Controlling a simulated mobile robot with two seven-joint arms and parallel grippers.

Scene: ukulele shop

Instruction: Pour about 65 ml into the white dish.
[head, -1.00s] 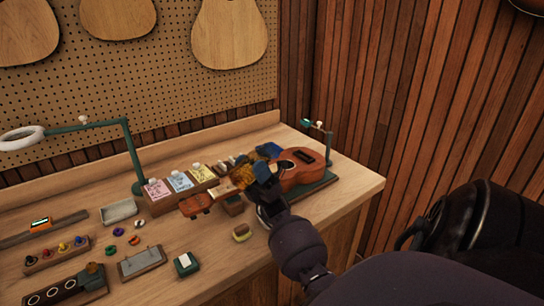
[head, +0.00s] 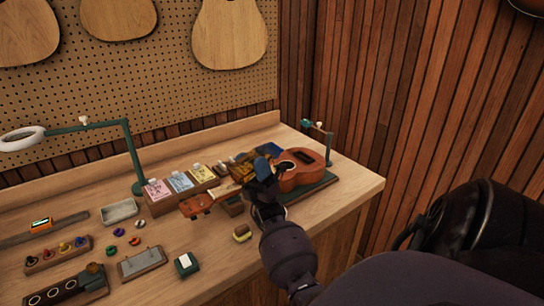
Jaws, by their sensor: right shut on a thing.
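A pale, shallow rectangular dish (head: 120,211) lies on the workbench at the left, and its inside looks empty. It is the only whitish dish I can make out. My right gripper (head: 263,168) is over the back right of the bench, beside the ukulele body. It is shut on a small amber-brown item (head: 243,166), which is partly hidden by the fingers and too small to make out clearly. The gripper is well to the right of the dish. My left gripper is not in view.
A ukulele (head: 302,170) lies on a dark green support at the right. A wooden block with coloured cards (head: 180,182) stands left of the gripper. A green lamp arm (head: 132,155) rises behind the dish. Small parts and holders crowd the front left.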

